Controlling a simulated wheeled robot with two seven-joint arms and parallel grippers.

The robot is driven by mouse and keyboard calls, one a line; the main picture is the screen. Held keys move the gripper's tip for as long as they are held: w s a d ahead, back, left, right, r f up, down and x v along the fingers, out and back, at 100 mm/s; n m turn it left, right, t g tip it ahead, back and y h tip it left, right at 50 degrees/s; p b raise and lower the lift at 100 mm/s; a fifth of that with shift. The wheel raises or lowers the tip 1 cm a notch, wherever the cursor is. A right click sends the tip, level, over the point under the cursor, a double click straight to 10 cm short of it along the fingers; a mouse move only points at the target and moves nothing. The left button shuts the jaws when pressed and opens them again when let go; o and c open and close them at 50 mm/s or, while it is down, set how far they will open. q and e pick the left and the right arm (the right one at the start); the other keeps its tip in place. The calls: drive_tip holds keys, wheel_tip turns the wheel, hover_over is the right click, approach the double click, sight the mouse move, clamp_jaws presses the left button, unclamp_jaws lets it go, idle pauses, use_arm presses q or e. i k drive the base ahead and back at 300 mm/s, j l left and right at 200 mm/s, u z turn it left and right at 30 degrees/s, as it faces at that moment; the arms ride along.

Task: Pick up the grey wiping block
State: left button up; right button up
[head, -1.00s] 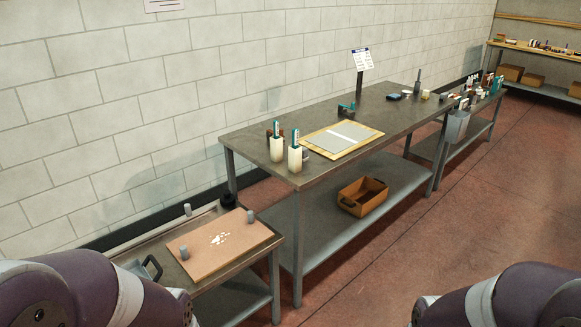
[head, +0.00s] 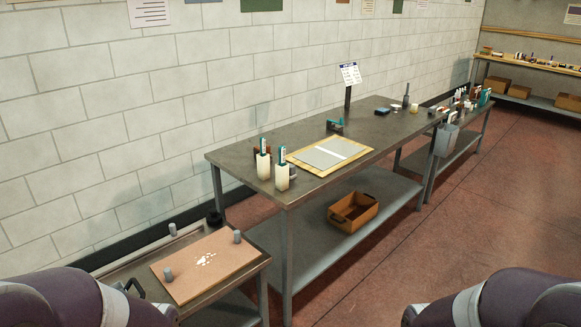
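I cannot pick out the grey wiping block for certain. Small grey pieces (head: 168,274) (head: 237,237) stand on a tan board (head: 185,282) with white marks, on the low table at the lower left. Another small grey piece (head: 291,168) sits beside the white bottles on the long workbench, too small to identify. Neither of my grippers is in view; only purple upper parts of my arms show at the bottom corners.
The long metal workbench (head: 240,155) carries white bottles (head: 282,178), a board with a grey sheet (head: 322,152) and a sign (head: 349,75). An orange-brown crate (head: 353,212) sits on its lower shelf. The red floor (head: 450,220) is open at right.

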sight(292, 176)
drive_tip(key=i+l+u, duration=0.45)
drive_tip(key=i+l, duration=2.2)
